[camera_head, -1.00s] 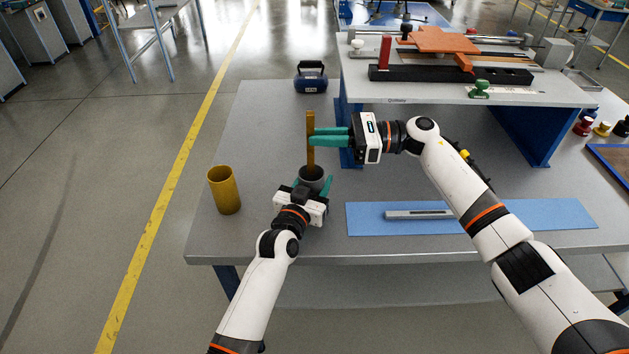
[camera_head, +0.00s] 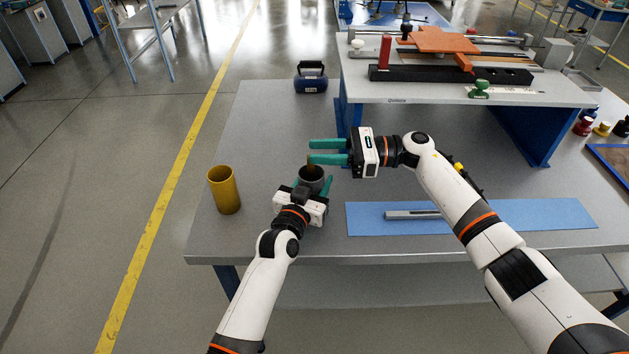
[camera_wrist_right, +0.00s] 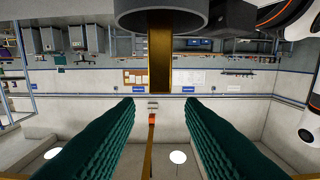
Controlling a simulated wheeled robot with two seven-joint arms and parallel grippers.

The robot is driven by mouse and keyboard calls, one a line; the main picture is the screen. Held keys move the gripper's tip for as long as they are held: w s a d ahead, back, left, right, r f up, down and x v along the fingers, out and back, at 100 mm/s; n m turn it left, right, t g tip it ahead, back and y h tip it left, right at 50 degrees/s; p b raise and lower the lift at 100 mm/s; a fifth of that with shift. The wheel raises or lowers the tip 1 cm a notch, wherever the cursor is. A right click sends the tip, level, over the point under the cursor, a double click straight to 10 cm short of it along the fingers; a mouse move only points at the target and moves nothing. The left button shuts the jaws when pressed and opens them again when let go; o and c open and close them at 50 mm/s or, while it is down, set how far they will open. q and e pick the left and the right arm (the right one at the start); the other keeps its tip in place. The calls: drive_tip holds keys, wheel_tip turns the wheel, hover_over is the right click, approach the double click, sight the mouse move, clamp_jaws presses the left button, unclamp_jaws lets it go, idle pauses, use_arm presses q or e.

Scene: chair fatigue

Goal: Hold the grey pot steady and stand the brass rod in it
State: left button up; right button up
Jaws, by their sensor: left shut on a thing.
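The grey pot (camera_head: 312,174) stands on the grey table. My left gripper (camera_head: 314,184) is shut on it from the near side. The brass rod (camera_wrist_right: 159,55) stands in the pot and sticks out of its mouth in the right wrist view, which shows the pot (camera_wrist_right: 160,18) at the top, upside down. The rod looks upright there. In the head view only a short bit of rod shows, just above the pot rim. My right gripper (camera_head: 311,151) is open, just above the pot. Its fingers (camera_wrist_right: 159,102) are spread with nothing between them.
A yellow cylindrical cup (camera_head: 224,190) stands left of the pot. A blue mat (camera_head: 540,214) with a grey bar (camera_head: 412,214) lies to the right. A dark blue handled block (camera_head: 311,80) stands behind. A raised bench (camera_head: 400,93) with fixtures fills the back right.

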drive_tip(key=shift+d+f, duration=0.1)
drive_tip(key=d, duration=1.1)
drive_tip(key=shift+d, duration=0.4)
use_arm(q)
drive_tip(key=o, duration=1.1)
drive_tip(key=v, duration=1.2)
